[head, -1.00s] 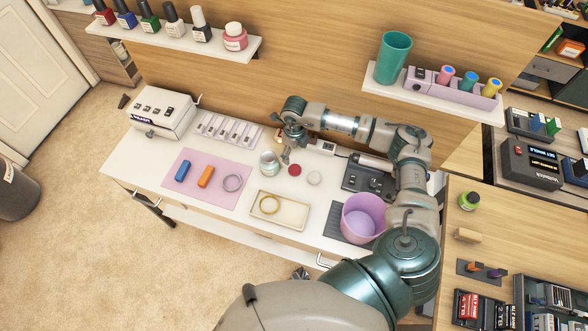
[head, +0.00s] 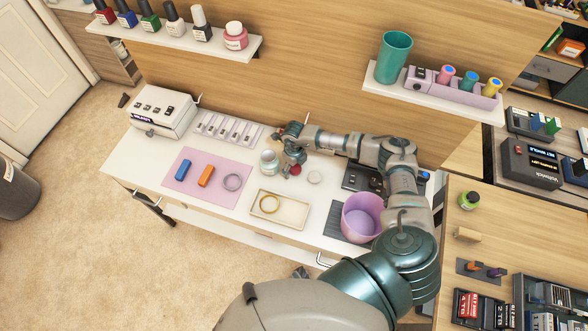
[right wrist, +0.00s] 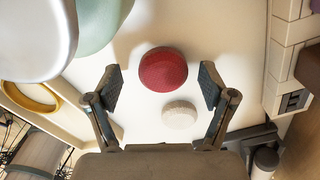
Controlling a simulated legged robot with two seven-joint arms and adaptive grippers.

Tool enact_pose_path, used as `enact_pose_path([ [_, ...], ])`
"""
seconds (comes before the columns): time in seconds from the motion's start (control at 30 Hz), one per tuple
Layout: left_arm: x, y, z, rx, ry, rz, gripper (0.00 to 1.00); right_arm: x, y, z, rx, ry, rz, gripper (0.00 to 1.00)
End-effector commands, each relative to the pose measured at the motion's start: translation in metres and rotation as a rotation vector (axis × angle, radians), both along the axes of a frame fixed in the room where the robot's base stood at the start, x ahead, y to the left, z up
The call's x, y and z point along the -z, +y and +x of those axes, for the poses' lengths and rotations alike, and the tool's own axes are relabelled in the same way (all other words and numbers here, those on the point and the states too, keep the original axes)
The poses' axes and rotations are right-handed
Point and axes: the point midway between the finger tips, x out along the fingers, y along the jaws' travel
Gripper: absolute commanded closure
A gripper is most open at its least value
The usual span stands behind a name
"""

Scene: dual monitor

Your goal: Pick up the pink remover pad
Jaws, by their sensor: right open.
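The pink remover pad, a small round red-pink disc (head: 296,170), lies on the white desk, partly covered by my right gripper (head: 291,158) in the head view. In the right wrist view the pink pad (right wrist: 163,69) lies between and slightly beyond the two fingertips of my right gripper (right wrist: 160,86). The gripper is open and empty, with a gap between each finger and the pad. A white round pad (right wrist: 180,114) lies close to the pink one, and it also shows in the head view (head: 314,177).
A glass jar (head: 269,161) stands just left of the pad. A cream tray (head: 290,211) with a gold ring (head: 269,204) lies in front. A pink bin (head: 361,217) stands to the right. A pink mat (head: 208,178) lies to the left.

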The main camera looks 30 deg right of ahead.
Motion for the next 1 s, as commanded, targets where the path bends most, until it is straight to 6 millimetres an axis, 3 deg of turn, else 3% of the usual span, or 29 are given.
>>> enact_pose_path([
  [0.03,0.0,0.001,0.0,0.001,0.0,0.001,0.6,0.0,0.0,0.0,0.001,0.0,0.0,0.2],
  [0.2,0.0,0.004,0.0,0.002,0.0,0.005,0.6,0.0,0.0,0.0,0.001,0.001,0.0,0.61],
  [0.67,0.0,0.003,-0.001,0.003,0.0,0.003,0.6,-0.002,-0.001,0.0,0.002,0.002,-0.002,0.62],
  [0.97,0.0,-0.003,-0.001,-0.001,0.002,-0.004,0.6,-0.036,-0.001,0.001,0.0,-0.003,-0.001,0.62],
  [1.0,-0.001,-0.004,0.0,0.0,0.0,-0.005,0.6,-0.036,0.0,-0.006,-0.002,0.003,-0.002,0.62],
])
